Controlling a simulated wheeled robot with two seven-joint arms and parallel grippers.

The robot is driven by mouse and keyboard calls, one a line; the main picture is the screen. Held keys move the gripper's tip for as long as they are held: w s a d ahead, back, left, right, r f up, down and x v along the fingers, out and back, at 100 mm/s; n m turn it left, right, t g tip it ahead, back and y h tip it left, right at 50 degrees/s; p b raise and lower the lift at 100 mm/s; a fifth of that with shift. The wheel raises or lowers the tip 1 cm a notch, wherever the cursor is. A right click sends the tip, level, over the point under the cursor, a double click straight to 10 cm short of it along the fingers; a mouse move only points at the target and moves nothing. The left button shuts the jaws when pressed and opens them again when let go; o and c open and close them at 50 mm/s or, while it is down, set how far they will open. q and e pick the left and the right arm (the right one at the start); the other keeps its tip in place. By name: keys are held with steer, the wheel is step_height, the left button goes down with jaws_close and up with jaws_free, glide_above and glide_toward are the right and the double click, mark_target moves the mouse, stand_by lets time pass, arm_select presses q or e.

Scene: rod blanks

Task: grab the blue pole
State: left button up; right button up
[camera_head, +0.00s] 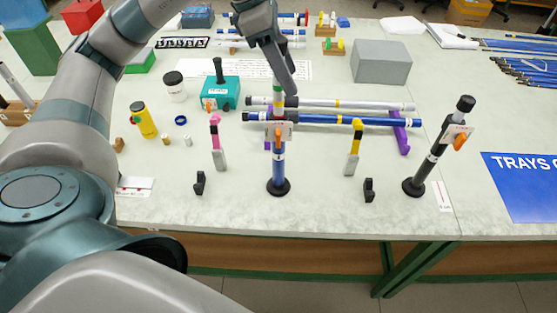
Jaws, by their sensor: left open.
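A blue pole (315,118) with dark ends and a yellow band lies level across the middle of the table, resting on purple supports (400,132). A pale grey pole (375,105) lies parallel just behind it. My left gripper (286,88) points down above the left half of these poles. It is open, with one long dark finger plainly visible and the other hard to make out. From this angle I cannot tell whether it touches a pole. An upright blue post (279,165) on a round black base stands in front of the blue pole and partly covers it. My right gripper is not in view.
A black upright post (430,160) stands at the right. A pink-topped tool (216,140) and a yellow-topped tool (353,150) flank the blue post. A teal box (220,92), yellow bottle (144,120) and grey block (381,62) stand around. The table's front edge is mostly clear.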

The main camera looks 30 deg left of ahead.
mark_target(281, 39)
arm_select(q)
jaws_close()
steer(key=shift+r, duration=0.15)
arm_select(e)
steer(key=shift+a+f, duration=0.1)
arm_select(q)
steer(key=shift+r+b, duration=0.8)
steer(key=shift+r, duration=1.05)
steer(key=s+d+r+b, duration=0.3)
steer(key=d+r, duration=0.4)
steer(key=d, duration=0.4)
steer(key=shift+s, duration=0.2)
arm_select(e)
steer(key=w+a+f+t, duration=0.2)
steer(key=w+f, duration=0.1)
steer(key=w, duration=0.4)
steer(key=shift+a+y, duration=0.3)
